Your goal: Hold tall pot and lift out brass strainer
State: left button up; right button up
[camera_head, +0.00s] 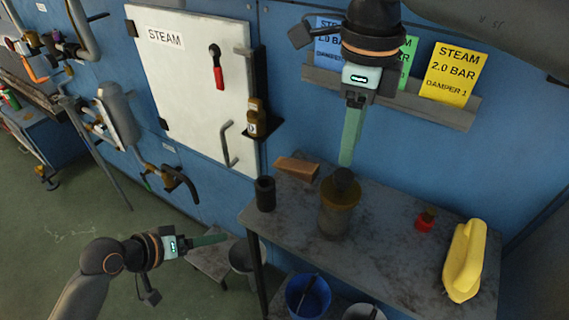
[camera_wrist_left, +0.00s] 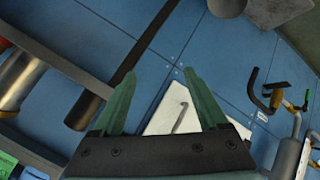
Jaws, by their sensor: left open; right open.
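The tall pot (camera_head: 334,222) stands upright on the grey work table, its lower body dull and greyish. The brass strainer (camera_head: 341,192) shows as a golden-brown upper part of it, with a dark rounded piece on top. My right gripper (camera_head: 347,164) comes down from above, open, its fingertips just over that dark piece; whether they touch it I cannot tell. My left gripper (camera_head: 226,238) is open and empty, left of the table and well away from the pot. Its two green fingers are spread apart in the left wrist view (camera_wrist_left: 160,90), with nothing between them.
On the table (camera_head: 390,225) are a black cylinder (camera_head: 265,194), a brown block (camera_head: 297,168), a small red object (camera_head: 426,220) and a yellow object (camera_head: 464,262). A blue bucket (camera_head: 308,297) is below. A white STEAM door (camera_head: 185,70) is on the wall.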

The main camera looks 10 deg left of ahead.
pick_arm(q)
jog(key=shift+o, duration=1.4)
jog(key=w+d+r+n+h, duration=0.1)
jog(key=w+r+h, duration=0.1)
jog(key=r, duration=0.4)
jog(key=shift+w+d+r, duration=0.15)
jog(key=shift+w+r, duration=0.2)
jog(key=shift+w, duration=0.2)
jog(key=shift+o, duration=0.2)
jog(key=w+d+r+n+g+h, duration=0.1)
jog(key=w+d+r+n+h, duration=0.2)
jog(key=w+r, duration=0.4)
jog(key=shift+w+d+r+n+g+h, duration=0.3)
jog(key=shift+w+d+r+n+h, duration=0.15)
jog(key=shift+w, duration=0.2)
jog(key=w+d+r+n+g+h, duration=0.15)
jog(key=w+r+n, duration=0.45)
jog(key=r, duration=0.6)
jog(key=g, duration=1)
send_near(337, 209)
jog(key=w+a+f, duration=0.2)
jog(key=w+f, duration=0.2)
jog(key=shift+h, duration=0.4)
jog(key=x, duration=1.2)
jog(key=shift+f, duration=0.2)
